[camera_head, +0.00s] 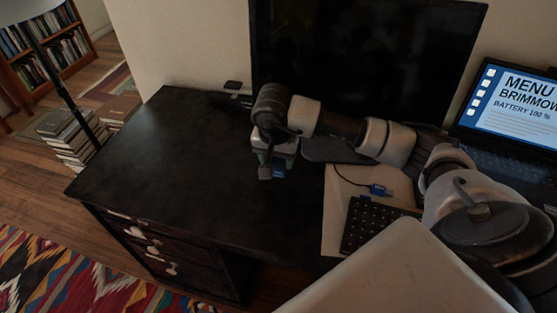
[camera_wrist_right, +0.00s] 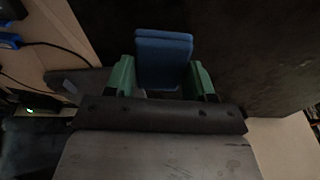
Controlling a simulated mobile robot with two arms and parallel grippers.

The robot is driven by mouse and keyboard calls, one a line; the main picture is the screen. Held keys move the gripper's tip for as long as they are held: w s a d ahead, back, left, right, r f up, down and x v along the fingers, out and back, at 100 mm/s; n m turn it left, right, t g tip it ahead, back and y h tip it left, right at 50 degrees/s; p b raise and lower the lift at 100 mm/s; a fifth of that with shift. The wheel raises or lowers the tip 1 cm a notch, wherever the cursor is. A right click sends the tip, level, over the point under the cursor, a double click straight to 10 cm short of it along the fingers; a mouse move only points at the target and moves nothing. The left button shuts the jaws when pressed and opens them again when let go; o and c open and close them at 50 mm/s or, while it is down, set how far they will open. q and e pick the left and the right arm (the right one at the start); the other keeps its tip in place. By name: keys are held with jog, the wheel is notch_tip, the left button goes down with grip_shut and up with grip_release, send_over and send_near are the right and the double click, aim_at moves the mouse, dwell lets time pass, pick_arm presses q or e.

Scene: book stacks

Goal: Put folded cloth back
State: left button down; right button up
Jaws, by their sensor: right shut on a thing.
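The folded cloth (camera_wrist_right: 163,52) is a blue, flat, layered piece. In the right wrist view it sits between the two green fingers of my right gripper (camera_wrist_right: 162,76), which is shut on it. In the head view my right gripper (camera_head: 271,171) points down over the dark desk (camera_head: 180,150), in front of the monitor. Only a small blue bit of the cloth shows there, and the gripper hides the rest. I cannot tell whether the cloth touches the desk top. My left gripper is not in view.
A large dark monitor (camera_head: 365,60) stands behind my right arm. A keyboard (camera_head: 372,222), a small blue item with a cable (camera_head: 379,190) and a lit laptop (camera_head: 515,105) are to the right. The desk's left part is clear. Book stacks (camera_head: 72,138) stand on the floor beyond.

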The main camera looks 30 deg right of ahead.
jog(key=w+d+f, duration=0.2)
jog(key=w, duration=0.1)
jog(key=w+d+f, duration=0.1)
jog(key=w, duration=0.1)
jog(key=shift+d+f, duration=0.35)
jog(key=shift+f, duration=0.05)
jog(key=shift+f+p, duration=0.35)
jog(key=shift+f, duration=1.65)
jog(key=o, duration=0.8)
jog(key=shift+o, duration=0.2)
notch_tip(320, 180, up, 12)
jog(key=s+a, duration=0.1)
jog(key=shift+a+b, duration=0.15)
jog(key=shift+b, duration=0.25)
jog(key=shift+s, duration=0.1)
